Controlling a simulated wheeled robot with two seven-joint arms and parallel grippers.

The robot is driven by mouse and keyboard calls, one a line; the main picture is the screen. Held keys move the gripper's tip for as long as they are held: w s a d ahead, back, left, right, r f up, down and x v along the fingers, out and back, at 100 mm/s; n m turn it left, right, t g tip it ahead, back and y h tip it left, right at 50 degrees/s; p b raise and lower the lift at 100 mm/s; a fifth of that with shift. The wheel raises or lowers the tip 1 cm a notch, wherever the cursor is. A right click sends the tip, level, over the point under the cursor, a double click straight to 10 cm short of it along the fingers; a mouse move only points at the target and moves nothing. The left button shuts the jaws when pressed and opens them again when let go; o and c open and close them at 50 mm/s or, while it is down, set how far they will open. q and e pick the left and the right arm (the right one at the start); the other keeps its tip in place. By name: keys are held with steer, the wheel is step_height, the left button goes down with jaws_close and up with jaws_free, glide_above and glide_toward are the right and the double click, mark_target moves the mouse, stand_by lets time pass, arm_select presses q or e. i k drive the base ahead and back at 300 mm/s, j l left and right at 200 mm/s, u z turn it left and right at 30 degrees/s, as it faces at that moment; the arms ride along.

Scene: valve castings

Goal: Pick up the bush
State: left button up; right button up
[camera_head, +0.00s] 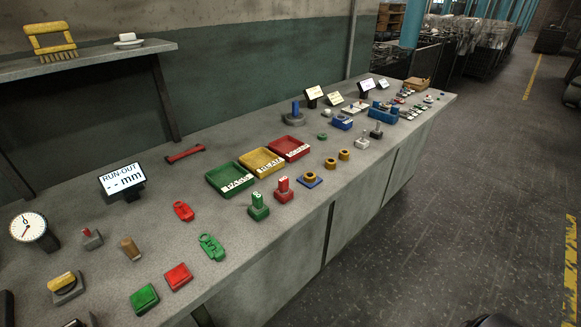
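Several brass-coloured pieces on the grey bench could be the bush; I cannot tell which one is meant. One brass ring (309,176) sits on a blue square base. Two more brass rings (330,163) and (344,155) stand just beyond it, toward the upper right. A tan cylinder (131,248) stands upright but slightly leaning at the left, between the grey block and the green casting. Neither of my grippers shows in the view, so nothing is seen held.
The long bench (235,250) carries green (211,187), yellow (243,166) and red (274,154) trays. Green (258,212) and red (283,194) upright gauges stand in front. A run-out display (122,180) and dial (29,228) stand left.

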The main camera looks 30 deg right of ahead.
mark_target(309, 177)
steer(key=l+u, duration=0.25)
steer(key=l, duration=0.2)
steer(key=k+l+u, duration=0.25)
steer(key=l, duration=0.2)
steer(key=l+u, duration=0.2)
steer(key=l, duration=0.25)
steer(key=k+l+u, duration=0.25)
steer(key=l, duration=0.15)
steer(key=k+l+u, duration=0.1)
steer(key=l+u, duration=0.15)
steer(key=l, duration=0.15)
